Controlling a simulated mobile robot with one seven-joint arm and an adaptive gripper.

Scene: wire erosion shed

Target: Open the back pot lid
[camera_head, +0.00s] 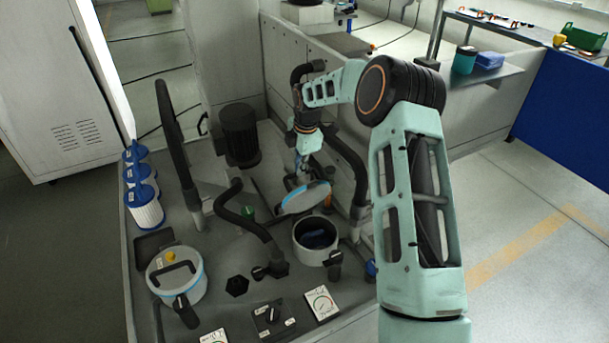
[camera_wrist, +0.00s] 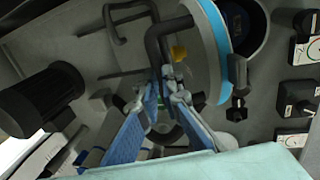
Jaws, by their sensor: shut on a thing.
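The back pot (camera_head: 316,258) is a round pale pot with its mouth uncovered and dark inside. Its lid (camera_head: 305,198), a grey disc with a blue rim, stands steeply tilted up behind the mouth. My gripper (camera_head: 298,178) is at the far side of the lid, over its handle. In the wrist view the lid (camera_wrist: 205,50) shows its top, with a dark bar handle (camera_wrist: 153,42) and a yellow knob (camera_wrist: 178,53). My gripper's fingers (camera_wrist: 170,82) close on the end of that handle. The dark pot mouth shows beyond the blue rim.
The front pot (camera_head: 176,283) at the left has its lid on. Black hoses, a dark motor (camera_head: 239,135), dials (camera_head: 321,303) and a switch box (camera_head: 272,319) crowd the bench. Blue-capped filters (camera_head: 145,207) stand at the left edge.

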